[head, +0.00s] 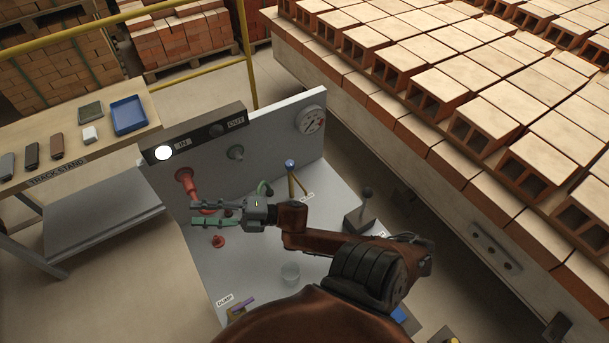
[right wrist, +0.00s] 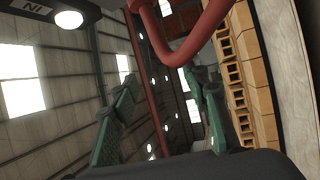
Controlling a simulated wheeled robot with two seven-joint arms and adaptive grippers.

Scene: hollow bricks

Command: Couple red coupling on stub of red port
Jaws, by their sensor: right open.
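A red flared fitting (head: 184,175), which looks like the red port, sits on the upright grey panel below the lit lamp. A red tapered piece (head: 192,190) runs down from it toward my right gripper; I cannot tell whether this is the coupling or its hose. My right gripper (head: 194,213) is open in front of the panel, its green fingers pointing left. Its fingers also show in the right wrist view (right wrist: 165,110), with a curved red tube (right wrist: 190,48) beyond and above them. A small red piece (head: 218,241) stands below the gripper. My left gripper is out of view.
The panel has a gauge (head: 311,119) and a grey stub (head: 236,153). A blue-knobbed lever (head: 290,164), a black-knobbed lever (head: 366,195) and a clear cup (head: 290,272) stand on the bench. A side table (head: 75,135) is left; a brick stack (head: 440,85) is right.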

